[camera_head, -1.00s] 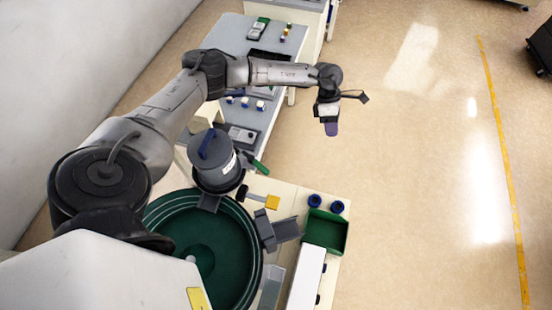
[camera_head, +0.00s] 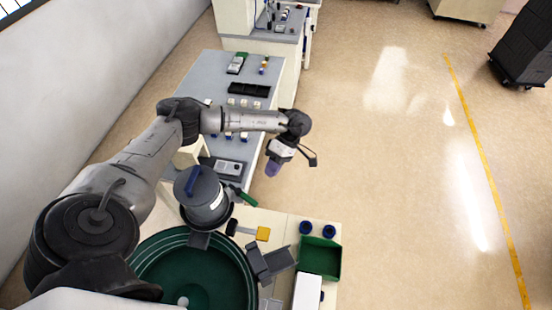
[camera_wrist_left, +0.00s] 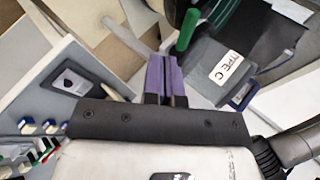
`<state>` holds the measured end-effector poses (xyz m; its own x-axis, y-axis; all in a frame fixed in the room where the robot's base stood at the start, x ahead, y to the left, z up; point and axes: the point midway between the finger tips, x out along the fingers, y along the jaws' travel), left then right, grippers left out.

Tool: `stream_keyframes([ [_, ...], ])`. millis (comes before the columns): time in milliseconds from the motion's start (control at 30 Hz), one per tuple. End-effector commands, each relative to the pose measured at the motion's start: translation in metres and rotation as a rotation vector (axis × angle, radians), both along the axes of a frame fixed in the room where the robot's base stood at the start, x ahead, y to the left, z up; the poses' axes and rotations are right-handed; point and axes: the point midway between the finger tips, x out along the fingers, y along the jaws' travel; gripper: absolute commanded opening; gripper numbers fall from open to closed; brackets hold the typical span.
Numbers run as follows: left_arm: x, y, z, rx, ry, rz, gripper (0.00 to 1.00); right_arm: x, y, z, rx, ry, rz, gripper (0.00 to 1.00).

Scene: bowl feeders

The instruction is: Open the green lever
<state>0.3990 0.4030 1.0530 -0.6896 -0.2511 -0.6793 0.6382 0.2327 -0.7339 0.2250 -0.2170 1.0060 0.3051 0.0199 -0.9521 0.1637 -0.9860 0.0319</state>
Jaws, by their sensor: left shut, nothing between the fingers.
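The green lever (camera_head: 242,196) sticks out from the lower right side of a grey cylindrical hopper (camera_head: 203,196) with a blue handle on its lid. In the left wrist view the lever (camera_wrist_left: 187,31) is a green rod just beyond and right of my purple fingertips, and the hopper (camera_wrist_left: 222,68) carries a "TYPE C" label. My left gripper (camera_head: 272,170) points down, above and to the right of the lever, apart from it. Its purple fingers (camera_wrist_left: 163,74) are together and empty. My right gripper is in neither view.
A green round bowl feeder (camera_head: 215,270) stands below the hopper. A grey workbench (camera_head: 205,75) lies behind my left arm. The floor (camera_head: 400,190) to the right is clear.

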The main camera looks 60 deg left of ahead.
Motion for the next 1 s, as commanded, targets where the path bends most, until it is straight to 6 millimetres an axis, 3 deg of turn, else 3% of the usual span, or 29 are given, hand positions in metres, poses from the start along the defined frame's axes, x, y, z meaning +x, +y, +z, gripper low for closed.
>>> stream_keyframes([
  [233,-0.032,-0.012,-0.029,-0.001,0.003,0.0,0.0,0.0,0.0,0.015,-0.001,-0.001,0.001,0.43],
  [500,-0.06,-0.022,-0.029,0.0,0.0,0.0,0.0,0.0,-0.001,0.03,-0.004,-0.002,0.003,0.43],
  [1000,-0.069,-0.026,-0.031,0.0,-0.001,0.001,0.0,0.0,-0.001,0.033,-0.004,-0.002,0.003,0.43],
])
